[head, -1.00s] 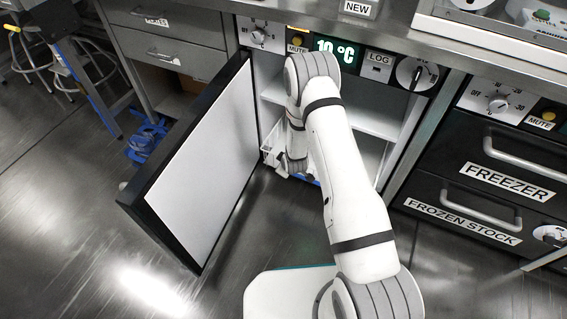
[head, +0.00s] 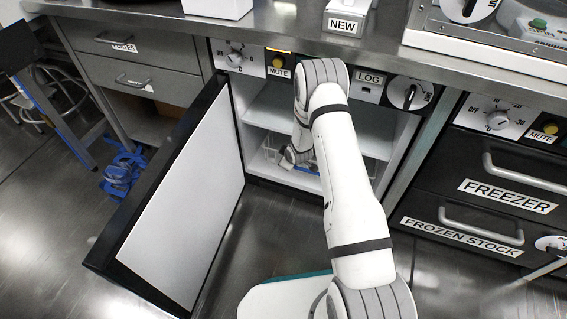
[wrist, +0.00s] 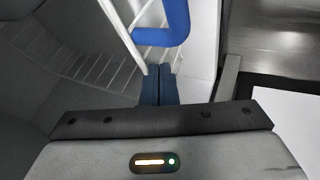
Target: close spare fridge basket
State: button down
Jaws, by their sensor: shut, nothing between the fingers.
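The spare fridge's black-edged door (head: 180,205) stands wide open to the left, its white inner face showing. The white wire basket (head: 265,158) sits low inside the fridge, partly hidden by my arm. The wrist view shows its white wires (wrist: 88,62) and its blue handle (wrist: 165,32). My gripper (wrist: 160,72) is shut and empty, with its dark blue fingertips close to the handle; I cannot tell whether they touch. In the head view my gripper (head: 298,158) is inside the fridge opening at basket height.
A white shelf (head: 270,117) crosses the fridge above the basket. The freezer drawers (head: 480,200) stand to the right. A blue item (head: 120,172) lies on the floor left of the door.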

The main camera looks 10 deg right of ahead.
jog(key=shift+w+d+r, duration=0.2)
jog(key=shift+w+d, duration=0.35)
jog(key=shift+d, duration=0.2)
jog(key=s+a+r+p, duration=0.1)
jog(key=s+r+p, duration=0.2)
jog(key=s+r, duration=0.4)
jog(key=s, duration=0.3)
jog(key=shift+a+r+p, duration=0.3)
jog(key=shift+a+r, duration=0.05)
